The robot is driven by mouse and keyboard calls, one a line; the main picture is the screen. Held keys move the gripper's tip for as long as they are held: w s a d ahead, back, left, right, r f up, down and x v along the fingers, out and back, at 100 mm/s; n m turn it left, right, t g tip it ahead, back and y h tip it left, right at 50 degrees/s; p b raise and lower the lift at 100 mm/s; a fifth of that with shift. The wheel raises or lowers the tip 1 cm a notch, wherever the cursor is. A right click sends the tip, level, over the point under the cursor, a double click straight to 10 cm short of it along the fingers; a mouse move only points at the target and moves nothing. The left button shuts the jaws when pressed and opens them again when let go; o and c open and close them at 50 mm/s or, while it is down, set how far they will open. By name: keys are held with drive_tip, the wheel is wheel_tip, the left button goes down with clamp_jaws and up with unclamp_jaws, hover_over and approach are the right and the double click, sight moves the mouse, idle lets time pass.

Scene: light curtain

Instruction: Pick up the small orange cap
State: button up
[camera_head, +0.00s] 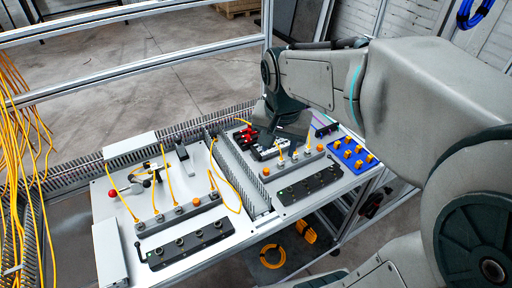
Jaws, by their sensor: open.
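Several small orange caps show on the board, and I cannot tell which one the task means. One orange cap (266,171) sits at the left end of the right-hand connector row, and another orange cap (196,201) is on the left-hand row. Several orange-yellow pieces (347,154) sit on a blue tray (371,160) at the right. My gripper (281,138) is open, above the back of the right-hand panel near red and black parts. Its fingertips are small and partly hidden by its dark body, and I see nothing held.
A white work table (238,230) carries connector rows with yellow cables. A grey slotted duct (238,168) divides its two panels. Dark socket strips (311,184) lie along the front. A metal frame rail (140,70) crosses behind. Yellow cables (15,120) hang at left.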

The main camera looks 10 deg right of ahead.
drive_tip(key=w+a+f+m+g+b, duration=0.15)
drive_tip(key=w+f+m+b, duration=0.25)
drive_tip(key=w+f+m, duration=0.5)
drive_tip(key=n, duration=0.3)
hover_over(266, 170)
drive_tip(key=shift+h, duration=0.4)
drive_tip(key=f, duration=0.4)
drive_tip(key=a+f, duration=0.1)
drive_tip(key=f, duration=0.1)
drive_tip(key=shift+f, duration=0.4)
drive_tip(key=shift+d+f+p, duration=0.15)
drive_tip(key=shift+d+f, duration=0.1)
drive_tip(key=shift+f, duration=1.1)
drive_tip(key=shift+d+f+p, duration=0.15)
drive_tip(key=shift+d+f, duration=0.1)
drive_tip(key=shift+f, duration=1.05)
clamp_jaws()
